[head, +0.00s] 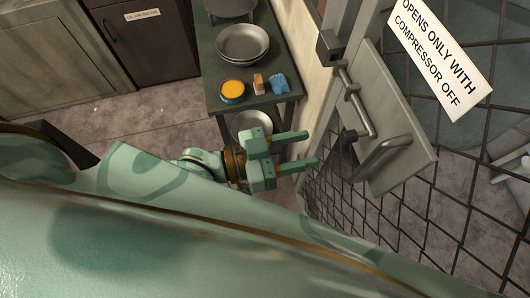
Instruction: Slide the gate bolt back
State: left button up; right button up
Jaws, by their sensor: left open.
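The gate bolt (357,101) is a grey metal rod on a pale plate (400,125) fixed to the mesh gate (343,195). Its upper end reaches a dark bracket (328,47) on the post. A knob (350,136) sticks out at its lower end, and a grey pull handle (383,152) is beside it. My left gripper (305,150) is open and empty, its two fingers pointing right toward the knob with a gap between. I cannot tell its depth relative to the bolt. My right gripper is not in view.
A dark green table (212,95) holds stacked metal bowls (242,44), a tin of orange stuff (233,91), a small brush or block (258,84) and a blue cloth (279,83). A sign (432,45) hangs on the gate. Cabinets (55,60) stand at upper left.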

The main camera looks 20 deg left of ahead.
pick_arm(q)
jog(key=v, duration=0.6)
jog(key=shift+s+a, duration=0.15)
jog(key=shift+s, duration=0.1)
